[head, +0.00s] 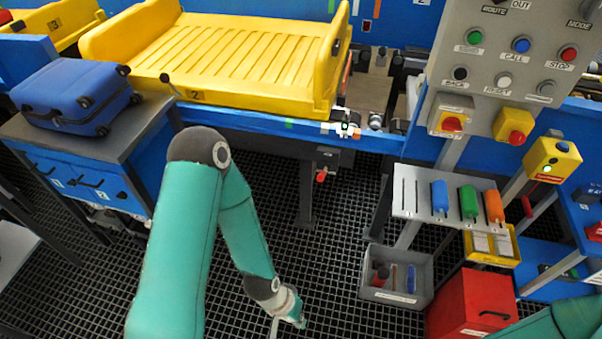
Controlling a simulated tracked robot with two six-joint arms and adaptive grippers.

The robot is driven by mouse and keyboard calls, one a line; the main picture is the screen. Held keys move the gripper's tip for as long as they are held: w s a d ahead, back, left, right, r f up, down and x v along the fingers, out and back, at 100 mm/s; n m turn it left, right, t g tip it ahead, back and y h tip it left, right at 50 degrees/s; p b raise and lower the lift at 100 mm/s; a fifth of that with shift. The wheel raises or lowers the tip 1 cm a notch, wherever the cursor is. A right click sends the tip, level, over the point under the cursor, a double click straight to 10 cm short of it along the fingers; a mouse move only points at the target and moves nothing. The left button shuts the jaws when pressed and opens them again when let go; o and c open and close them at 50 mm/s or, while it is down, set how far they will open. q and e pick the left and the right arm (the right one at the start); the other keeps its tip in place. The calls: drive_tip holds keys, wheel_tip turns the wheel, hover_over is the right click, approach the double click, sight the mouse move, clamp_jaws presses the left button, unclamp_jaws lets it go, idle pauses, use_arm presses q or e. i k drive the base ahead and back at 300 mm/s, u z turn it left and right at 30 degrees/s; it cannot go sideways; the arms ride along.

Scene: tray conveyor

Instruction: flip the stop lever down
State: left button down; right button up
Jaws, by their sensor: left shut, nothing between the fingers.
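No label shows which part is the stop lever. A dark knob (335,47) shows at the tray's right end. A red handle (321,175) hangs below the blue rail. My left gripper (291,317) is low over the grid floor near the bottom edge, shut and empty, well apart from all of these. My right arm (570,319) enters at the bottom right; its gripper is out of view.
A blue suitcase (75,95) lies on a grey-topped cabinet at the left. A grey button panel (522,60) stands at the upper right. Below it are a slotted tool shelf (408,203), a grey bin (368,286) and a red box (468,300).

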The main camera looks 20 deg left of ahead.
sight(321, 177)
drive_tip(key=z, duration=0.15)
drive_tip(key=i, duration=0.9)
drive_tip(key=u, duration=0.05)
